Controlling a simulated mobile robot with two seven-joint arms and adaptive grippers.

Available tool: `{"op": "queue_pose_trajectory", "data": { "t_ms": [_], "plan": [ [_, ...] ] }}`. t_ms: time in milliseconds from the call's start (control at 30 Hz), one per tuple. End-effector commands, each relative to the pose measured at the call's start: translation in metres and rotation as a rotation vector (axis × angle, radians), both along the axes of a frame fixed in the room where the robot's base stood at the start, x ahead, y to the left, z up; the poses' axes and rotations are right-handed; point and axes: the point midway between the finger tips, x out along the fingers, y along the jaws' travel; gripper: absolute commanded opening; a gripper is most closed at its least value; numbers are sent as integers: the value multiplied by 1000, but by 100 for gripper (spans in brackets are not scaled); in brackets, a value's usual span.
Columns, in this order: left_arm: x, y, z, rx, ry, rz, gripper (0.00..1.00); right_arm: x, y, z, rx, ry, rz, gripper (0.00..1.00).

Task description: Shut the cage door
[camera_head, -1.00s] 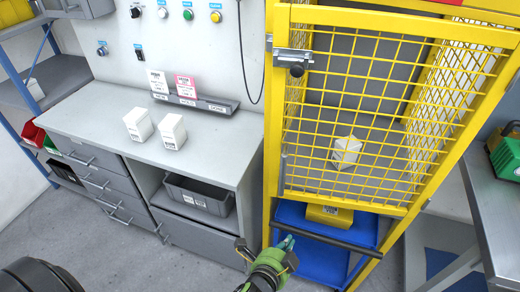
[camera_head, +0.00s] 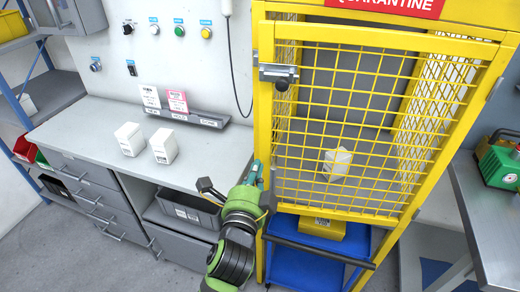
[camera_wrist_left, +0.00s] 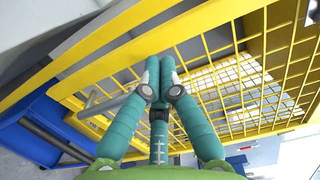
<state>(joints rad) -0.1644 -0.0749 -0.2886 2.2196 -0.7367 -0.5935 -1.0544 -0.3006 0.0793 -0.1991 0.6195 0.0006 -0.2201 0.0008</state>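The cage door (camera_head: 340,120) is a yellow-framed mesh panel on the front of the yellow cage. It lies close to the front frame; I cannot tell whether a small gap is left. A metal latch with a dark knob (camera_head: 281,82) sits at its upper left. My left gripper (camera_head: 257,172) is at the lower left edge of the door, by the yellow post. In the left wrist view, the teal fingers (camera_wrist_left: 160,72) are together in front of the yellow frame, with a grey bar handle (camera_wrist_left: 112,104) beside them. Nothing shows clearly between the fingers. My right gripper is out of view.
A white box (camera_head: 336,162) stands inside the cage behind the mesh. Below is a blue cart (camera_head: 300,268) with a dark bar and a yellow box (camera_head: 323,228). A grey counter (camera_head: 85,135) is at left, a metal table (camera_head: 490,205) at right.

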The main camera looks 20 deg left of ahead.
Motion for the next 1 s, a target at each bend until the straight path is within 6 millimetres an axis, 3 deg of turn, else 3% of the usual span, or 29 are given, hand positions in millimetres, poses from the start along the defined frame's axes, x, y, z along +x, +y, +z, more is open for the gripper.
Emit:
{"op": "queue_pose_trajectory", "data": {
  "t_ms": [100, 300, 800, 1000],
  "plan": [
    [24, 3, 3, 0, -1, 0, 0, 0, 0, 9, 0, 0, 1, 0],
    [48, 5, 1, -1, 1, 0, 0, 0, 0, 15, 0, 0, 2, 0],
    [55, 6, 0, -1, 0, -4, 0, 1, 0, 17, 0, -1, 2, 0],
    [73, 4, 5, 12, -6, -87, 0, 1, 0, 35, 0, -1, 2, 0]
  ]
}}
